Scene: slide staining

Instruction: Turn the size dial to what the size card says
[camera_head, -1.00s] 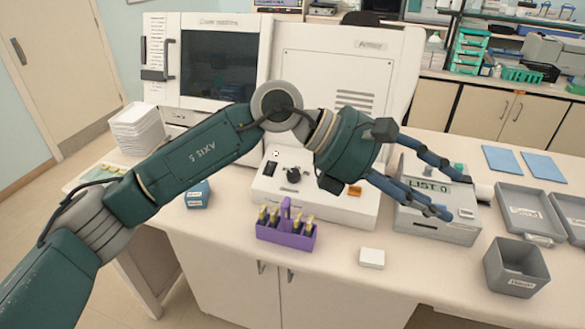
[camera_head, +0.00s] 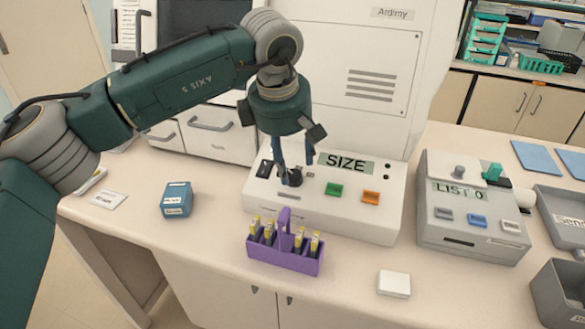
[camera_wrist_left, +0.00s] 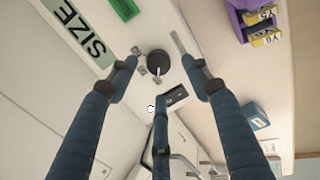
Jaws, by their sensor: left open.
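The black size dial (camera_head: 294,179) is on the sloped front of the white machine (camera_head: 330,215), left of the SIZE display (camera_head: 346,164). In the wrist view the dial (camera_wrist_left: 158,63) is round and dark with a pale pointer. My left gripper (camera_head: 287,170) points down at it, partly covering it in the head view. Its fingers (camera_wrist_left: 157,62) are open and spread around the dial; I cannot tell whether they touch it. I cannot make out a readable size card. My right gripper is not in view.
A purple rack (camera_head: 283,255) of yellow-topped vials stands in front of the machine. A blue box (camera_head: 177,200) is at left. A grey LIST 0 device (camera_head: 470,230) and grey trays are at right. A small white block (camera_head: 394,285) lies near the front edge.

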